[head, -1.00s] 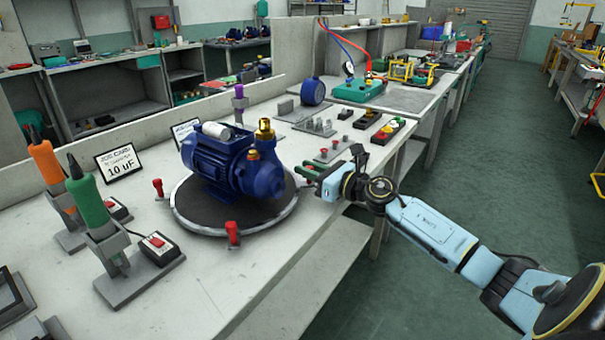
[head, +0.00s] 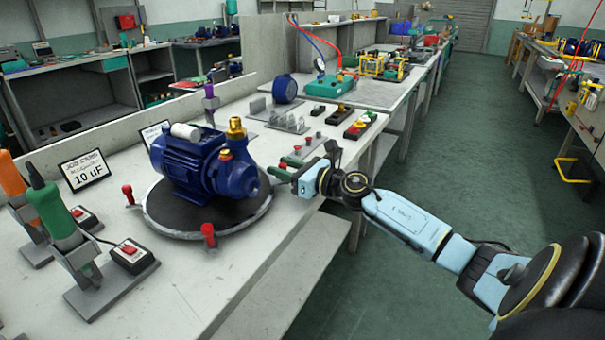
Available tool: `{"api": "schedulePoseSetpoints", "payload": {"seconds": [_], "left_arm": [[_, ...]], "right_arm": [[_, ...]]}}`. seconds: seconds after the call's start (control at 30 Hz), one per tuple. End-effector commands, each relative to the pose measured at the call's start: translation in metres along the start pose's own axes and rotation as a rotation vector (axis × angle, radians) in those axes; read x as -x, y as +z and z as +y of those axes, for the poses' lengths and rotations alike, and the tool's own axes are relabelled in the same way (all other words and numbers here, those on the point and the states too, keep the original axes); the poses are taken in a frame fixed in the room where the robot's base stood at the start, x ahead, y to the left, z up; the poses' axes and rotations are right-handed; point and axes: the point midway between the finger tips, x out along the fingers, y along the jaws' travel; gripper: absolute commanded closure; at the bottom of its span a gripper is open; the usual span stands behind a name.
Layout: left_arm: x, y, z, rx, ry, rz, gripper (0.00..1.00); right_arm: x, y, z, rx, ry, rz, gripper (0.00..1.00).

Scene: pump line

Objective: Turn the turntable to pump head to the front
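The blue pump (head: 200,165) sits on the round dark turntable (head: 185,214) with a light metal rim. Its finned motor end points left, and its pump head (head: 235,170) with a brass fitting on top points right. Red knobs stand around the turntable: one at the front (head: 208,234) and one at the left (head: 128,195). My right gripper (head: 282,174) is at the turntable's right edge, near the pump head. Its fingers are small and partly hidden, so I cannot tell whether they touch a knob. My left gripper is not in view.
Green and orange screwdrivers (head: 47,205) stand in holders at the left, beside a red switch box (head: 131,254). Small parts racks and button boxes (head: 360,124) lie behind my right gripper. The bench's front strip is clear.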

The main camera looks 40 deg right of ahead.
Motion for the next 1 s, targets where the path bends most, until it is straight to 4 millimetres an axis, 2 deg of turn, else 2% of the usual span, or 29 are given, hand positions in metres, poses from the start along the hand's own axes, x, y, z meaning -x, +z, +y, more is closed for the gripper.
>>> {"api": "schedulePoseSetpoints", "payload": {"seconds": [0.17, 0.7, 0.83, 1.0], "left_arm": [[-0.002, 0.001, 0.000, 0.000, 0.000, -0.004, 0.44], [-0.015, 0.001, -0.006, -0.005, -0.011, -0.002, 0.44], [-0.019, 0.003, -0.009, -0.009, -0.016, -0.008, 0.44], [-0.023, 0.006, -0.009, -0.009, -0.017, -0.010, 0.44]], "right_arm": [[0.021, -0.002, 0.000, 0.000, 0.000, 0.005, 0.62], [0.107, -0.001, 0.000, -0.001, -0.002, 0.005, 0.62], [0.122, -0.001, 0.001, -0.003, -0.001, 0.004, 0.62], [0.130, -0.001, 0.001, -0.001, 0.000, 0.003, 0.62]]}}
